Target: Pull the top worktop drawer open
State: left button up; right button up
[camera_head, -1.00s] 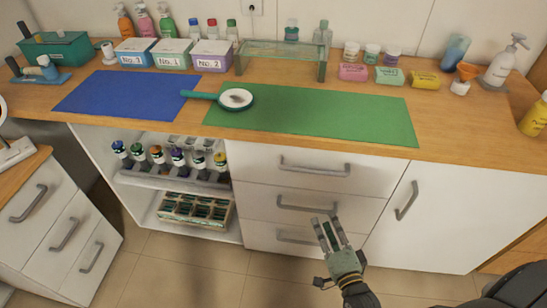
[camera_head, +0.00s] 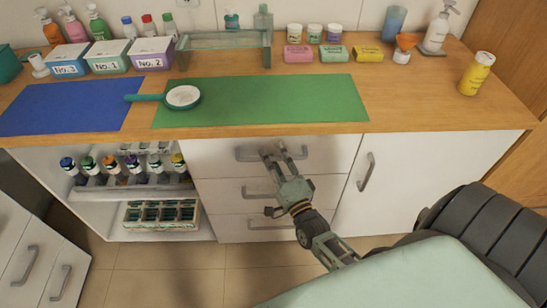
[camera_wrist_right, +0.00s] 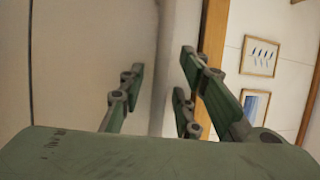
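The top worktop drawer (camera_head: 215,160) has a white front under the wooden worktop and looks closed. Its grey bar handle (camera_head: 246,155) runs across the front. My right gripper (camera_head: 283,150) is at the right half of this handle, with its fingers pointing at the drawer front. Its fingers partly cover the handle; I cannot tell whether they touch it. In the right wrist view the green-grey fingers (camera_wrist_right: 160,90) are spread apart, with a pale vertical band behind the gap. I cannot tell whether that band is the handle. My left gripper is out of view.
Two more drawers with handles lie below, the middle handle (camera_head: 257,190) nearest. A cabinet door (camera_head: 400,185) is on the right and an open shelf with bottles (camera_head: 115,175) on the left. The green mat (camera_head: 290,100) lies on the worktop above.

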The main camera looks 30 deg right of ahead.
jog(key=shift+c, duration=0.3)
grip_shut()
jog(key=shift+s+f, duration=0.1)
